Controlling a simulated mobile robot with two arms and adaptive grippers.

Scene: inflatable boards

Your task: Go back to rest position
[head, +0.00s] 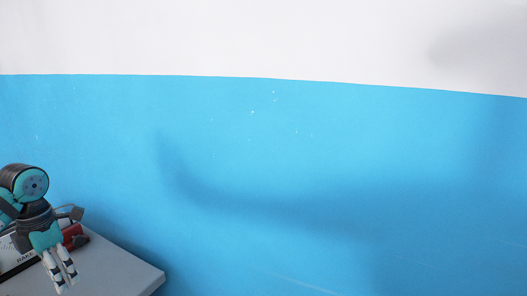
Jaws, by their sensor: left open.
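My left gripper (66,283) is at the lower left of the head view, with its two light fingers pointing down and slightly apart. It is open, and I see nothing between the fingers. It is in front of or above a grey surface (135,277); the exact height is unclear. My right gripper is not in view.
A red and dark object (76,238) is partly hidden behind my left gripper. A white item with dark lettering (12,258) lies at the left edge, mostly covered by my arm. A blue and white wall (300,180) fills the rest.

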